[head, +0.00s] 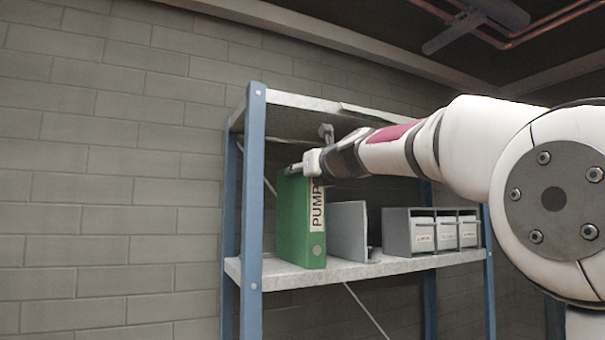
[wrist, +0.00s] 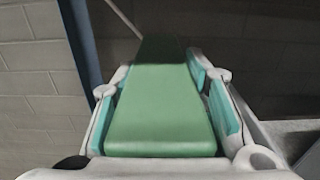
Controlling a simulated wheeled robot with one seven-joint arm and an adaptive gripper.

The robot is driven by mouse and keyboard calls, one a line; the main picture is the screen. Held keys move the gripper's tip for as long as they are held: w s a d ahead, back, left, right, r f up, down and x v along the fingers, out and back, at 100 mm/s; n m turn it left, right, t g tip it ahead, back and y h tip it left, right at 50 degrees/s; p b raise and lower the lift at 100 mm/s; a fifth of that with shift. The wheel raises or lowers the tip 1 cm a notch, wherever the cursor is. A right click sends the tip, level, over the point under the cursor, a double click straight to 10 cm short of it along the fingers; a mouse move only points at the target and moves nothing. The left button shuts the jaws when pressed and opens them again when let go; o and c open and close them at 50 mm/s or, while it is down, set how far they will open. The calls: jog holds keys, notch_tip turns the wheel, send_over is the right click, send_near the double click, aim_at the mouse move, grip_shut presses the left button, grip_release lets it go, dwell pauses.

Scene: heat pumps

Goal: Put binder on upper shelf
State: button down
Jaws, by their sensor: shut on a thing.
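The green binder (head: 291,225) stands upright at the left end of a grey shelf board (head: 290,274), its spine labelled PUMP facing me. In the head view its bottom looks to be at the board; I cannot tell whether it bears on it. My gripper (head: 300,170) is at the binder's top edge. In the wrist view the binder (wrist: 160,110) fills the space between the pads of my gripper (wrist: 162,95), which are shut on its two sides. The far part of the binder is dark in that view.
A grey bookend (head: 349,229) stands right of the binder, with a narrow gap. A grey rack (head: 396,231) with several white boxes stands further right. A blue post (head: 253,200) is close on the left. The top board (head: 292,101) lies above my gripper.

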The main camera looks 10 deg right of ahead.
jog(key=c, duration=1)
grip_release()
jog(key=shift+f, duration=0.15)
jog(key=shift+o, duration=0.2)
jog(key=s+d+b, duration=0.2)
jog(key=s+b, duration=0.1)
jog(key=s, duration=0.8)
jog(key=shift+s+d, duration=0.15)
jog(key=shift+s, duration=0.25)
